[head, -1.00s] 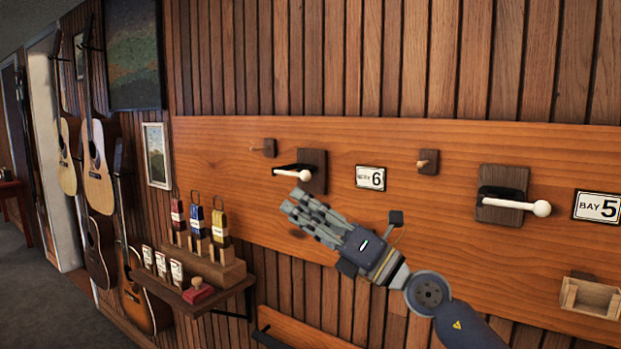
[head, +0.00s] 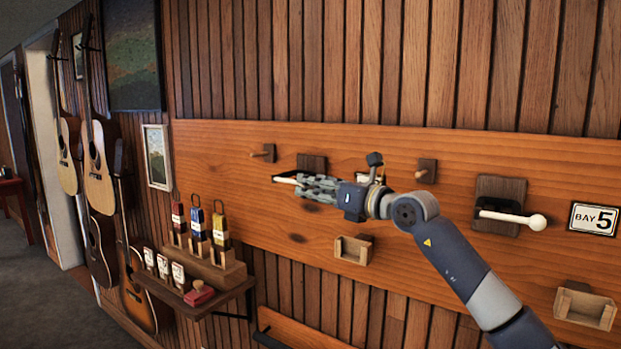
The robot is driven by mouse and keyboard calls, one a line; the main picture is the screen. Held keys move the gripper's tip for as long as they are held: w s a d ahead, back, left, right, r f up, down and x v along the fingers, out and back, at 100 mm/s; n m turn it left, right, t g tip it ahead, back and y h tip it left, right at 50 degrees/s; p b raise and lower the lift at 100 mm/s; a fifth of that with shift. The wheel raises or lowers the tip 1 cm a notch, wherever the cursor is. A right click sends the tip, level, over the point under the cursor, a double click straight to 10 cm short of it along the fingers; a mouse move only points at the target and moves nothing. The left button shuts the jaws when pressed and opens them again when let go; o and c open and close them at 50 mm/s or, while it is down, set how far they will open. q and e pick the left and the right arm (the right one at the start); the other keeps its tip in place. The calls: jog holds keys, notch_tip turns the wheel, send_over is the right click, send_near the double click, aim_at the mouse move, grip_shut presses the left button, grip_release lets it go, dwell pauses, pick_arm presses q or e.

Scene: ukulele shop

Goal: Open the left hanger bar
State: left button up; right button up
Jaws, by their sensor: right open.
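The left hanger bar (head: 285,180) is a short bar with a pale, rounded tip on a dark wooden block (head: 312,162) on the orange-brown wall board. It lies across the block with its tip toward the left. My right gripper (head: 301,186) is open, with its fingers at the bar, and hides much of it. I cannot tell whether the fingers touch it. The right hanger bar (head: 512,218) lies across its own dark block with its white tip toward the right. My left gripper is not in view.
Wooden pegs (head: 264,153) and small wooden holders (head: 353,249) are fixed on the board. My forearm covers most of the sign beside the left hanger. A shelf (head: 205,305) with tagged items stands out lower left. Guitars (head: 100,165) hang at the far left.

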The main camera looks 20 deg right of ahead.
jog(key=shift+x, duration=0.9)
jog(key=shift+c, duration=0.6)
grip_shut()
